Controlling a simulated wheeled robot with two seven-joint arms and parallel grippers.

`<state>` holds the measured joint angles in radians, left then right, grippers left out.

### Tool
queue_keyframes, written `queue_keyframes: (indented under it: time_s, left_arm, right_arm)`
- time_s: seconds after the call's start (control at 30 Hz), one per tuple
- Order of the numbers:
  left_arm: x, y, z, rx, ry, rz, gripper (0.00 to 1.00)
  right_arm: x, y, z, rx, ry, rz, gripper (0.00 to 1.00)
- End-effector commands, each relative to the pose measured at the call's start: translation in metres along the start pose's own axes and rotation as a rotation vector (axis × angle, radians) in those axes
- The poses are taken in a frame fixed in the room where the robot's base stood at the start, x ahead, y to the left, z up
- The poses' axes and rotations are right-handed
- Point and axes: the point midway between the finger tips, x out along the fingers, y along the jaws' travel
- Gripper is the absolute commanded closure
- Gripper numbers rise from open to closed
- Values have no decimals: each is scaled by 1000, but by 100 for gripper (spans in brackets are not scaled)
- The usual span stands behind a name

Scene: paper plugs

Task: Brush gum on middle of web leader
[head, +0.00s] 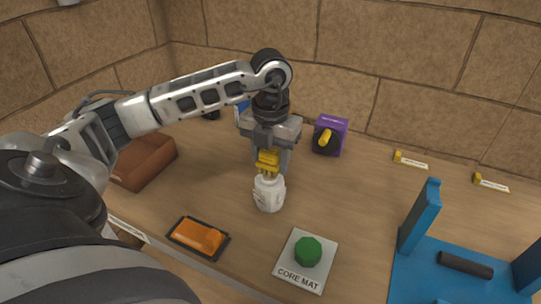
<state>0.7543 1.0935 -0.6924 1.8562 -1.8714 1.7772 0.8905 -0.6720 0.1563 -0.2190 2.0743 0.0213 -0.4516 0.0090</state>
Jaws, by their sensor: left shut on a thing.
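My left gripper (268,155) reaches down from above, near the middle of the table. It is shut on a yellow handle (268,160), which looks like the gum brush. The brush's lower end is at the mouth of a white pot (268,194) directly below; how deep it goes in is hard to tell. The pot stands upright on the table and has dark markings on its side. I cannot make out a web leader with certainty. My right gripper is out of view.
A green piece (307,251) sits on the white core mat (288,276). An orange item (198,236) lies in a black tray at front left. A blue stand (420,220) with a black roller (465,265) is at right. A purple box (330,135) and brown box (145,162) stand farther back.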

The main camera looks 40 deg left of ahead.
Motion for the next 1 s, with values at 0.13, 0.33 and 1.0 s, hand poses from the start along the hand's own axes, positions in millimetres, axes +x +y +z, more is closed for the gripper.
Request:
queue_keyframes:
  time_s: [0.13, 0.33, 1.0]
  left_arm:
    - [0, 0, 0, 0, 0, 0, 73]
    - [0, 0, 0, 0, 0, 0, 73]
    - [6, 0, 0, 0, 0, 0, 73]
  right_arm:
    - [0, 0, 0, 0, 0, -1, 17]
    - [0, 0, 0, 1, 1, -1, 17]
    - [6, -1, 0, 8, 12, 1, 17]
